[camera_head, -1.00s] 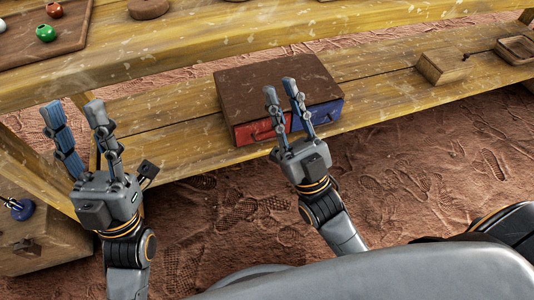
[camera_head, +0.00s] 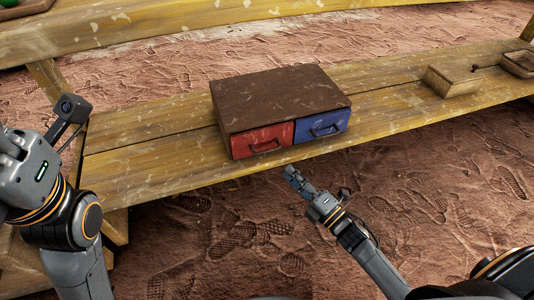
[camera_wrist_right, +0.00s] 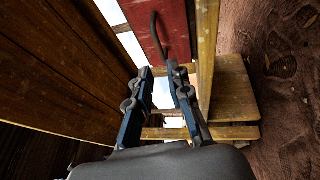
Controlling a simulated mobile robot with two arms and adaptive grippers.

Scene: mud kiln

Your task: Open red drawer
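A brown chest (camera_head: 278,95) with a red drawer (camera_head: 254,139) and a blue drawer (camera_head: 324,125) stands on the low wooden shelf. The red drawer is on the left, its front roughly flush with the blue one. Its dark handle (camera_head: 266,147) shows. My right gripper (camera_head: 287,170) is just in front of and below the red drawer. In the right wrist view its fingers (camera_wrist_right: 162,72) are apart, with the red front (camera_wrist_right: 175,25) and dark handle (camera_wrist_right: 154,35) just ahead of the tips. My left gripper (camera_head: 20,165) is at the left edge, its fingers cut off.
A small wooden box (camera_head: 452,80) and a wooden tray (camera_head: 520,64) are on the right of the shelf (camera_head: 150,150). A higher wooden table (camera_head: 200,24) stands behind. Footprinted ground (camera_head: 220,225) in front is free.

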